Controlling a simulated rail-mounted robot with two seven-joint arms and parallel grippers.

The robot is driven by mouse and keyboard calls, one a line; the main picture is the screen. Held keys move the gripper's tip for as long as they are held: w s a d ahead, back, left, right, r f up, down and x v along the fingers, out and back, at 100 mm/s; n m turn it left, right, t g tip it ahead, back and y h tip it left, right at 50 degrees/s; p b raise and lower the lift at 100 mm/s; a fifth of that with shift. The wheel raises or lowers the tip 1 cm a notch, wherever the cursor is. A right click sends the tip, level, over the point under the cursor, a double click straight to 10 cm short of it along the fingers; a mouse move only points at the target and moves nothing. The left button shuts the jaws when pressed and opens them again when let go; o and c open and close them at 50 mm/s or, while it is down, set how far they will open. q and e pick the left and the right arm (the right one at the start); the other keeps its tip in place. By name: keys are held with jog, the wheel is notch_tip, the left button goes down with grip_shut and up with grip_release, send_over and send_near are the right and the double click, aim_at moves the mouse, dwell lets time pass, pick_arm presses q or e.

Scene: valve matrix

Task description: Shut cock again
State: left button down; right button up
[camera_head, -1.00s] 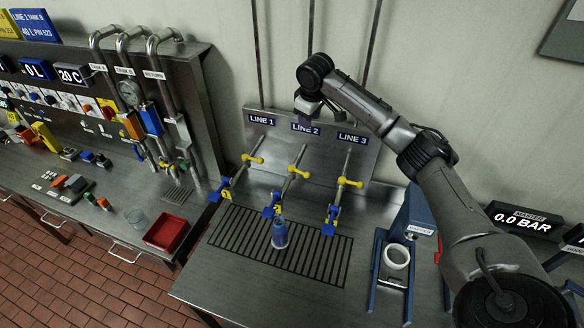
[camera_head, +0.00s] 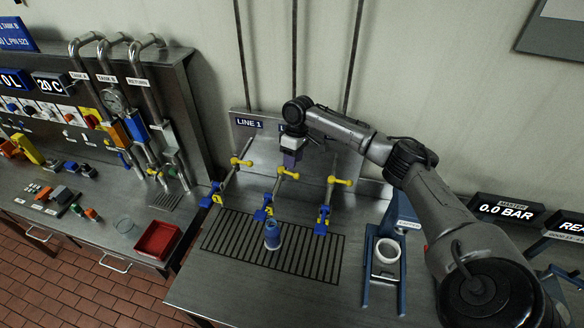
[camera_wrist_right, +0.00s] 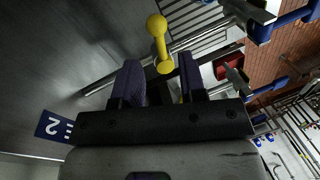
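Three yellow-handled cocks sit on slanted pipes below the LINE labels: line 1 cock (camera_head: 241,162), line 2 cock (camera_head: 288,174) and line 3 cock (camera_head: 341,181). My right gripper (camera_head: 291,160) points down just above the line 2 handle and covers most of that label. In the right wrist view, my right gripper (camera_wrist_right: 160,82) has its two dark purple fingers apart with nothing held. The yellow handle (camera_wrist_right: 158,38) shows just beyond the gap between them; I cannot tell whether they touch it. My left gripper is out of view.
A blue stand with a white ring (camera_head: 388,250) is to the right. A red tray (camera_head: 158,240) lies on the left bench. The MASTER display (camera_head: 506,211) reads 0.0 BAR.

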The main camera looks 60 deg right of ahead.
aim_at(289, 173)
jog(key=shift+a+f, duration=0.2)
jog(key=shift+f, duration=0.85)
jog(key=shift+a+f, duration=0.2)
jog(key=shift+f, duration=0.8)
jog(key=c, duration=0.7)
jog(key=shift+d+r+n+p, duration=0.2)
jog(key=shift+n+p, duration=0.4)
jog(key=shift+p, duration=0.25)
jog(key=shift+w+d+f+n+g, duration=0.15)
jog(key=shift+d+n+g, duration=0.15)
jog(key=shift+n, duration=0.5)
jog(key=o, duration=0.7)
